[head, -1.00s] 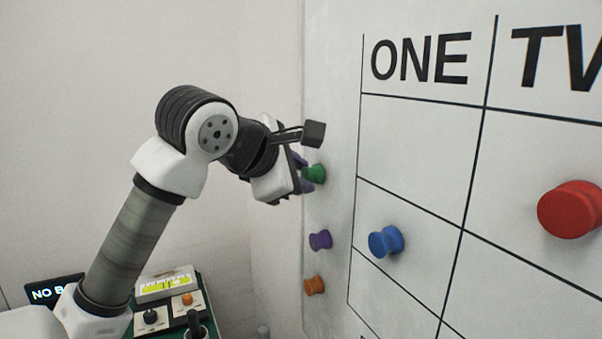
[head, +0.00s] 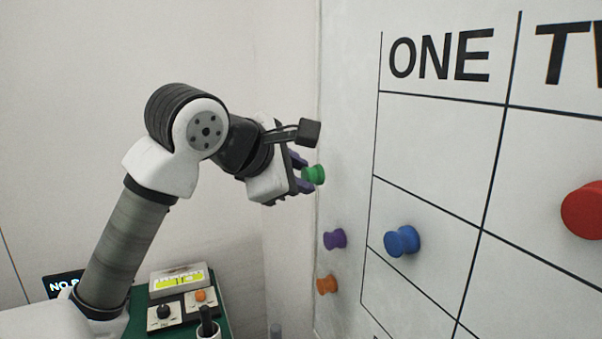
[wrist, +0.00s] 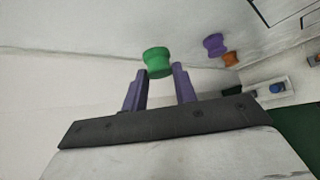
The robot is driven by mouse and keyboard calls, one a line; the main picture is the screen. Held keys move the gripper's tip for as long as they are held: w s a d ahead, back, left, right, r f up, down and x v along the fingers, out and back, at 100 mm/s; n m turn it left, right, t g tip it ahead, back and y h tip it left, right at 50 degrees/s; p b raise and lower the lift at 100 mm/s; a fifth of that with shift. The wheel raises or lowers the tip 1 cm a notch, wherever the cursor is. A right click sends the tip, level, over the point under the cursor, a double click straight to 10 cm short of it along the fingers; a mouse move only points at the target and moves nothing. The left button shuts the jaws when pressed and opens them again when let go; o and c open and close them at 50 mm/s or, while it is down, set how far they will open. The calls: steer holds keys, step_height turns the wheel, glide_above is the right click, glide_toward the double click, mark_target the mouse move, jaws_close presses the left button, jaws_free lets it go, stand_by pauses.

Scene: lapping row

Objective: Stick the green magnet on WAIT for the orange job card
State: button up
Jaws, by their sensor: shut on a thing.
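The green magnet (head: 314,175) is in the fingertips of my gripper (head: 303,173), which is shut on it. It shows in front of the whiteboard's left edge, and it seems clear of the board surface. In the wrist view the green magnet (wrist: 157,62) sits at the tips of the two purple fingers (wrist: 160,82). The whiteboard (head: 440,140) has a ruled grid with the headings ONE and a cut-off TW. No WAIT label and no orange job card can be made out.
A purple magnet (head: 335,239) and an orange magnet (head: 327,285) are on the board's left margin. A blue magnet (head: 402,241) and a red magnet (head: 583,210) are in the grid. A green-topped bench (head: 222,318) with a display unit (head: 178,282) stands lower left.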

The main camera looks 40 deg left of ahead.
steer(key=shift+s, duration=0.1)
steer(key=s, duration=0.1)
steer(key=s+a, duration=0.1)
steer(key=s, duration=0.1)
steer(key=s+a, duration=0.1)
steer(key=s, duration=0.1)
steer(key=shift+s+a+b, duration=0.15)
steer(key=shift+b, duration=0.15)
stand_by(0.4)
